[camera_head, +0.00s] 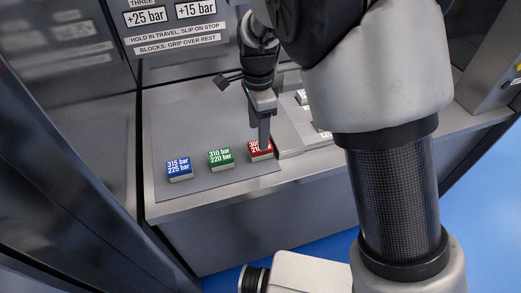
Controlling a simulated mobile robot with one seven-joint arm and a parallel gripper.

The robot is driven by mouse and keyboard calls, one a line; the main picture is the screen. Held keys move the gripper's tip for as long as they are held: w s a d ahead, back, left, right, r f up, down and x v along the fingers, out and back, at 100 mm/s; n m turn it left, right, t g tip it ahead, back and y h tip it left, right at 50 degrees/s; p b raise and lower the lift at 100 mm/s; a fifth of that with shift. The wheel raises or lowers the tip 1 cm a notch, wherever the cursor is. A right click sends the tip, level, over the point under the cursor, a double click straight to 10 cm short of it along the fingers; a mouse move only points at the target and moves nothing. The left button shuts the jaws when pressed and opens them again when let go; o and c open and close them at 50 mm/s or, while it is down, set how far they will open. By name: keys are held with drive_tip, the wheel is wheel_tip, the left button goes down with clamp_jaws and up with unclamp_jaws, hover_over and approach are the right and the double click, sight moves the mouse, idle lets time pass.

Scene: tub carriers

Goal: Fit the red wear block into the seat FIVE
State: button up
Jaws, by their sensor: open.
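The red wear block (257,154) lies on a grey mat at the right end of a row of labelled blocks. Its label is partly covered by my gripper (265,146), which points down with its fingertips at the block. The jaws are open; the view does not show whether they touch the block or stand around it. The seat FIVE cannot be made out in this view. A sign above ends in THREE, and other parts of the panel are cut off or behind my arm.
A green block (221,159) and a blue block (179,169) lie to the left of the red one. The grey mat (205,120) is clear behind them. A raised plate (311,133) with pale pieces is to the right. A panel (145,45) stands behind.

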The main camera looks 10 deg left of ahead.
drive_tip(key=shift+w+d+f+b, duration=0.1)
drive_tip(key=shift+w+f+b, duration=0.1)
drive_tip(key=shift+f, duration=1.35)
drive_tip(key=shift+w+d+f+b, duration=0.1)
drive_tip(key=shift+f+b, duration=0.1)
drive_tip(key=shift+f, duration=1.3)
drive_tip(key=shift+c, duration=0.4)
drive_tip(key=c, duration=1.1)
